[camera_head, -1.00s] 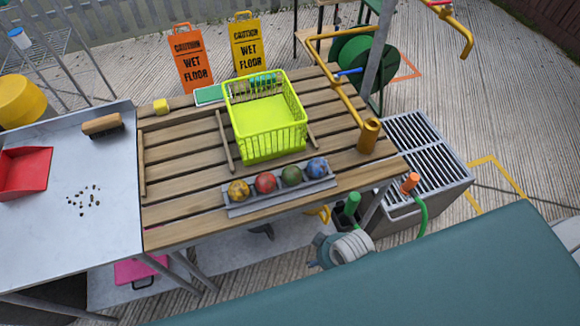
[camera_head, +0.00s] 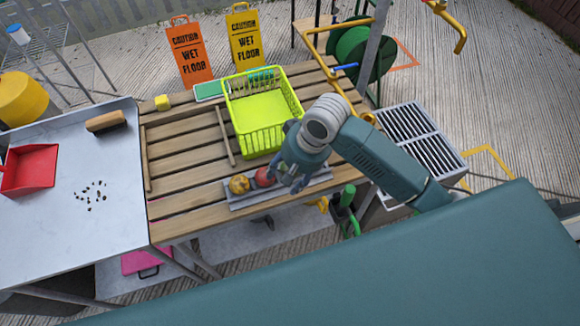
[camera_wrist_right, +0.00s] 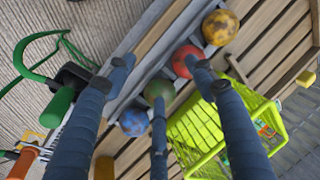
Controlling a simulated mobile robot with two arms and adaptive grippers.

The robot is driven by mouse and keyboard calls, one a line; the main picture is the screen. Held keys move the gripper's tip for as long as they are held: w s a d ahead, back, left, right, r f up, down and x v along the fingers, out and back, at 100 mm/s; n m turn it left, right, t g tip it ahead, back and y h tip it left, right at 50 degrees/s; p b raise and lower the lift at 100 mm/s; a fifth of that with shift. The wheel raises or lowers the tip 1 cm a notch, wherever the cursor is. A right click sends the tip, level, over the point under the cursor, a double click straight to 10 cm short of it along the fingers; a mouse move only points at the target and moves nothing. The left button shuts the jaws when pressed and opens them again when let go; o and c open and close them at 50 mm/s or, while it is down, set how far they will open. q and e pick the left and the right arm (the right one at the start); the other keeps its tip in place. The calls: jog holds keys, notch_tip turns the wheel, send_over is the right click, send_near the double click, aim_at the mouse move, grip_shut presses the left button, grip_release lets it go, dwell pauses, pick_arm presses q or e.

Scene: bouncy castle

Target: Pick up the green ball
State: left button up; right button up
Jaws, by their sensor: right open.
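The green ball (camera_wrist_right: 159,91) sits in a row of balls in a grey tray (camera_head: 240,204) on the slatted wooden table. In the head view my right gripper and wrist hide it. My right gripper (camera_head: 287,181) points down over the tray's right half. In the right wrist view its fingers (camera_wrist_right: 160,82) are spread around the green ball, open and not closed on anything. Whether any finger touches the ball I cannot tell. My left gripper is in neither view.
The blue ball (camera_wrist_right: 134,121) and red ball (camera_wrist_right: 187,61) flank the green one closely. The yellow ball (camera_head: 239,185) is at the tray's left end. A lime basket (camera_head: 262,108) stands just behind the tray. The table's left slats are mostly clear.

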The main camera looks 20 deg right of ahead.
jog(key=w+d+r+m, duration=0.2)
jog(key=r, duration=0.1)
jog(key=w+d+r+m+h, duration=0.1)
jog(key=w+d+r, duration=0.1)
jog(key=shift+w+g, duration=0.1)
jog(key=shift+g, duration=0.3)
jog(key=f, duration=0.3)
jog(key=f+p, duration=0.1)
jog(key=f, duration=0.1)
jog(key=shift+w+a, duration=0.25)
jog(key=shift+a, duration=0.15)
jog(key=f+p, duration=0.1)
jog(key=f, duration=0.3)
jog(key=shift+a, duration=0.2)
jog(key=shift+w+a+f, duration=0.1)
jog(key=shift+w+f, duration=0.1)
jog(key=shift+f, duration=0.5)
jog(key=c, duration=0.6)
